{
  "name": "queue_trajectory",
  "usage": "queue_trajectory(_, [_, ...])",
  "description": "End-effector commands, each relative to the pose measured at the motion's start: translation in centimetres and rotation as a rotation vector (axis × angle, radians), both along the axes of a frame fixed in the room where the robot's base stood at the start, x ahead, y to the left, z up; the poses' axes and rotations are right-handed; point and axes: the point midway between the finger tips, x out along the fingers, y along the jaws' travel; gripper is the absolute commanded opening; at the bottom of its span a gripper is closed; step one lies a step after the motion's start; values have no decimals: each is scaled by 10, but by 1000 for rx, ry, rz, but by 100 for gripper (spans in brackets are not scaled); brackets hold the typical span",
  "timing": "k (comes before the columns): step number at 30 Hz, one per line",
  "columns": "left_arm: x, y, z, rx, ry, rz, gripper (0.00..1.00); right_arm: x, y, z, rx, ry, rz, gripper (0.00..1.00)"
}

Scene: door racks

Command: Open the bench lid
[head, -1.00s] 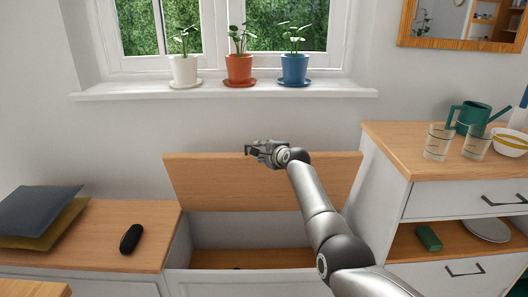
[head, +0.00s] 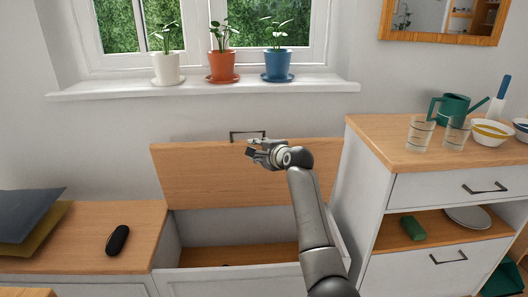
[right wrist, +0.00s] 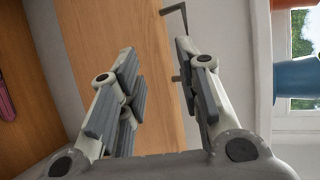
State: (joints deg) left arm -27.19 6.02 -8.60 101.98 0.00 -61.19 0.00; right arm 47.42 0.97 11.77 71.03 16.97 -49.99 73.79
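The bench lid (head: 200,175) is a wooden panel standing raised at the back of the bench, with the open compartment (head: 285,255) below it. Its dark handle (head: 247,133) sticks up from the lid's top edge. My right gripper (head: 251,151) is in front of the lid, just below the handle. In the right wrist view its fingers (right wrist: 160,85) are spread, with the lid's wood (right wrist: 150,50) behind them. The handle (right wrist: 181,15) shows there beside and partly behind the right finger, not gripped. My left gripper is in neither view.
A dark oblong object (head: 117,240) and cushions (head: 25,215) lie on the bench top at left. Potted plants (head: 222,65) stand on the sill above. A cabinet (head: 400,200) with glasses, bowls and a watering can stands close at right.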

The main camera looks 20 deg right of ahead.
Motion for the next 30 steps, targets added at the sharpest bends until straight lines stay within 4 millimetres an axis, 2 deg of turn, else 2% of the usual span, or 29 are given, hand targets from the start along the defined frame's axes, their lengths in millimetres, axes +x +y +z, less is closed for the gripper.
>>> queue_trajectory(3, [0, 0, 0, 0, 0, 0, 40, -15, -2, 5, 0, -2, -1, 32])
queue_trajectory(9, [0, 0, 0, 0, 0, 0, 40, -31, -5, 11, -1, -2, -1, 32])
queue_trajectory(21, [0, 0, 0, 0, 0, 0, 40, -36, -5, 13, -1, -1, -1, 32])
queue_trajectory(23, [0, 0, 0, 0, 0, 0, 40, -36, -5, 12, -1, -1, -1, 27])
queue_trajectory(26, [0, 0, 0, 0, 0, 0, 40, -40, -5, -1, -28, 16, 6, 14])
queue_trajectory(29, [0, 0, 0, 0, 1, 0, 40, -53, -2, -42, -119, 66, 33, 1])
queue_trajectory(30, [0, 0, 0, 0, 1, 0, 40, -62, -1, -66, -177, 96, 53, 0])
